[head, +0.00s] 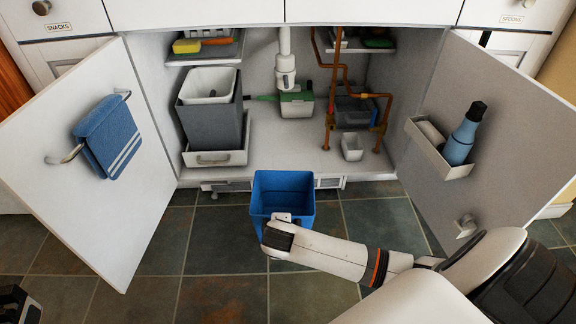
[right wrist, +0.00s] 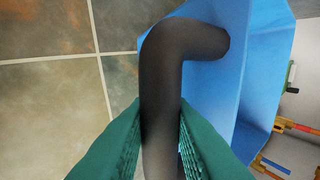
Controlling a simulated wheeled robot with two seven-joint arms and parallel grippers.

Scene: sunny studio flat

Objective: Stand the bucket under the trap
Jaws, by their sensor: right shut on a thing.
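The blue bucket (head: 283,181) is upright, in front of the open sink cupboard. In the right wrist view, its blue wall (right wrist: 225,90) and dark curved handle (right wrist: 185,42) fill the middle. My right gripper (right wrist: 160,145) has its green fingers shut on that handle, at the bucket's near side. I cannot tell whether the bucket touches the floor. The trap (head: 286,76) is on the white drain pipe inside the cupboard, beyond the bucket. A dark part of what looks like my left gripper (head: 16,306) shows at the bottom left corner; its fingers cannot be made out.
The cupboard floor (head: 285,165) is clear in front. Open doors flank both sides.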

